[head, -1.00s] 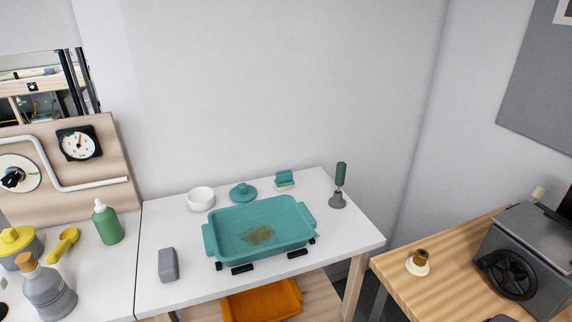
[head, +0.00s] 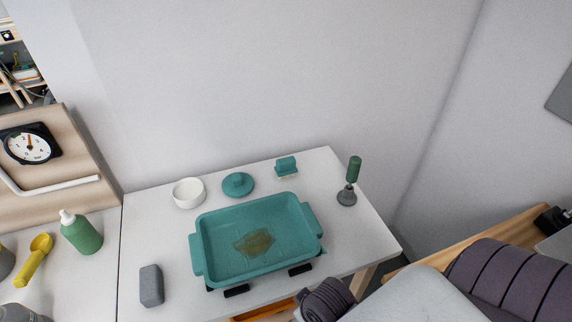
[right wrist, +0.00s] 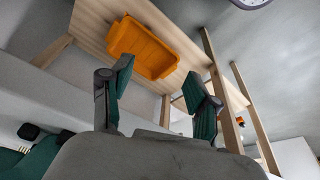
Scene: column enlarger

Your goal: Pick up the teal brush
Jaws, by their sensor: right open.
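The teal brush (head: 286,166) rests on the white table near its back edge. It is a small teal block with a pale bristle strip underneath. My right gripper (right wrist: 160,92) is open and empty in the right wrist view, its two dark green-padded fingers spread apart. It is below the tabletop level, facing an orange bin, well away from the brush. In the head view part of my right arm shows at the lower right. My left gripper is in neither view.
A teal tray (head: 212,215) with a brownish patch stands in front of the brush. A teal lid (head: 238,185) and white bowl (head: 189,193) are left of it, a green-handled tool (head: 354,170) right. The orange bin (right wrist: 145,47) sits on a lower shelf.

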